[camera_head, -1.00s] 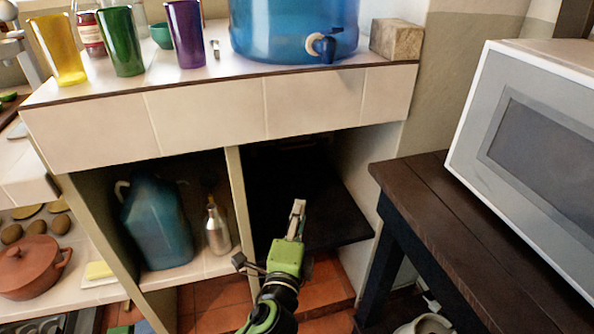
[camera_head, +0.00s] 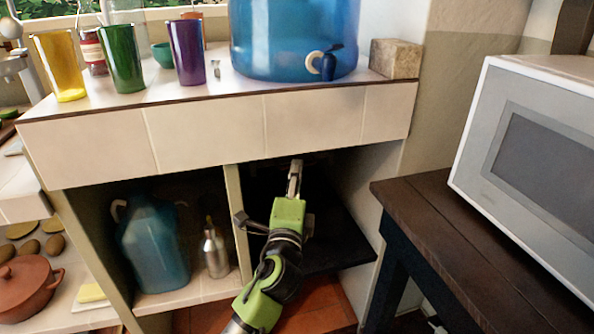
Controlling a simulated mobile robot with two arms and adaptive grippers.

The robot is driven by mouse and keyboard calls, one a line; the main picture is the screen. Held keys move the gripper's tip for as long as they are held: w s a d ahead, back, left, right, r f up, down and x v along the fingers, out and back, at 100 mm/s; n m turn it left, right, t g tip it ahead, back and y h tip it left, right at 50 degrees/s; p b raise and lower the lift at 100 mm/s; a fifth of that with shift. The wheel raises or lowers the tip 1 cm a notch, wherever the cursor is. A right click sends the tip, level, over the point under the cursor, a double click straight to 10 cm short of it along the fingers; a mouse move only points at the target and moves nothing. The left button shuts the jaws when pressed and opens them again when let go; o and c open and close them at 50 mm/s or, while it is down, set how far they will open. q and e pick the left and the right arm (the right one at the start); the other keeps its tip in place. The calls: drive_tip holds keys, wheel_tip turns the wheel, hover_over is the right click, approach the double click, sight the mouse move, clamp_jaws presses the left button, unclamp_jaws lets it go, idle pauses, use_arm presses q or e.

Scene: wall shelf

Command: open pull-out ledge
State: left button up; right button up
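The black pull-out ledge (camera_head: 335,240) is a flat dark board in the right compartment under the tiled counter. Its front edge sticks out a little past the cabinet front. My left gripper (camera_head: 296,172), with a green body and grey fingers, reaches over the ledge toward the dark back of the compartment. One grey finger points up and away, and another grey part juts out to the left. I cannot tell whether it touches the ledge or how far apart the fingertips are. My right gripper is not in view.
The upright divider (camera_head: 238,225) stands close on the left of my gripper. A blue jug (camera_head: 152,250) and a metal bottle (camera_head: 215,252) fill the left compartment. The tiled counter (camera_head: 205,130) overhangs above. A dark wooden table (camera_head: 440,225) with a microwave (camera_head: 530,160) stands at right.

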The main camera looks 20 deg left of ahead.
use_arm(q)
drive_tip(key=shift+x, duration=1.1)
clamp_jaws()
drive_tip(key=shift+f, duration=0.1)
